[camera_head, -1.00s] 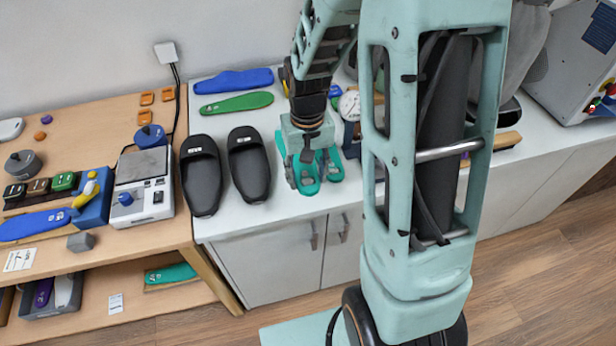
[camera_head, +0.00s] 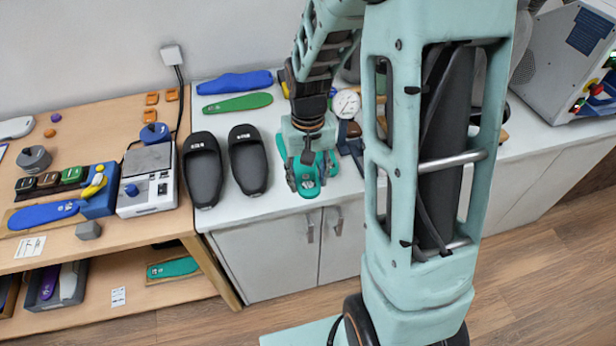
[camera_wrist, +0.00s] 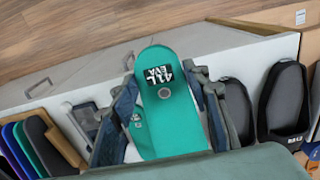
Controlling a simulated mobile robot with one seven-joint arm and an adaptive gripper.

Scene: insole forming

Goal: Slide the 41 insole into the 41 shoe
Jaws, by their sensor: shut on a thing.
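A teal insole (camera_wrist: 160,105) marked "41L EVA" is held between the fingers of my gripper (camera_wrist: 163,118), with its printed face toward the wrist camera. The teal insole (camera_head: 310,188) shows below and between the fingers. The left black shoe (camera_head: 203,172) and the right black shoe (camera_head: 249,162) lie side by side on the counter, apart from the insole. In the wrist view both shoes appear right of my gripper. I cannot read their sizes.
A green insole (camera_head: 238,102) and a blue insole (camera_head: 235,82) lie behind the shoes. A round white dial (camera_head: 346,103) stands right of my gripper. A white device (camera_head: 147,180) is left of the shoes. Several coloured insoles stand at left in the wrist view.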

